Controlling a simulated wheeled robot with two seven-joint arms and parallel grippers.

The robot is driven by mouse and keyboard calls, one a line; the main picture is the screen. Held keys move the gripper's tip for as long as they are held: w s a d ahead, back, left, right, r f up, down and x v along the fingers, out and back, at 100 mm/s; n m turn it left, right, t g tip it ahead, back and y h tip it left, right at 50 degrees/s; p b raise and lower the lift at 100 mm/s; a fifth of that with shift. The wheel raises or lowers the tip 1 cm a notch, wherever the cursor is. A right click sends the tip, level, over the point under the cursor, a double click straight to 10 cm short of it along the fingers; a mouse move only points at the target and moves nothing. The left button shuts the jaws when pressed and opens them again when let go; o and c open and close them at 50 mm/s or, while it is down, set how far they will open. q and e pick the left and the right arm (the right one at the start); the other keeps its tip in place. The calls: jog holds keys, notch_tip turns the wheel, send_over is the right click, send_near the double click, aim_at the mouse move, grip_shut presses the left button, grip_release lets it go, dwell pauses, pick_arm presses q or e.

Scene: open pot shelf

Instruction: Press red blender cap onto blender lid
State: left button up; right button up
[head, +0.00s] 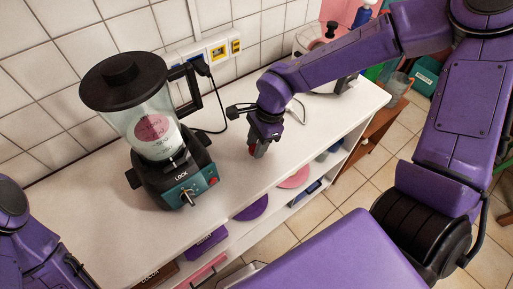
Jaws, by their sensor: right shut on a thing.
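The blender (165,160) stands upright on the white counter at left centre. Its clear jar is topped by a black lid (105,92), with a raised black round piece at its middle. My right gripper (258,151) points down over the counter, to the right of the blender and apart from it. It is shut on a small red thing, apparently the red blender cap (251,150), mostly hidden by the fingers. My left arm shows at the lower left, but its gripper is out of view.
The white counter (95,225) has free room in front of the blender. A black cable runs to a wall socket (217,52) behind. Another appliance stands at the back right. Open shelves below hold a purple lid (251,208) and a pink one (294,178).

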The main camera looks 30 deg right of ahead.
notch_tip(320, 180, up, 8)
jog(key=shift+f, duration=0.1)
dwell(0.4)
jog(key=shift+w+d+n+g, duration=0.1)
jog(key=shift+w+n+g, duration=0.1)
jog(key=shift+n, duration=0.4)
jog(key=shift+w+d+n+g, duration=0.1)
jog(key=shift+w+n+g, duration=0.1)
jog(key=shift+n, duration=0.4)
jog(key=w+n, duration=0.1)
jog(key=n, duration=0.3)
jog(key=w+n+g+h, duration=0.1)
jog(key=n, duration=0.3)
jog(key=w+a+n+g+h+b, duration=0.1)
jog(key=n, duration=0.3)
jog(key=shift+w+a+r+n, duration=0.1)
jog(key=shift+w+r+n, duration=0.15)
jog(key=shift+n, duration=0.15)
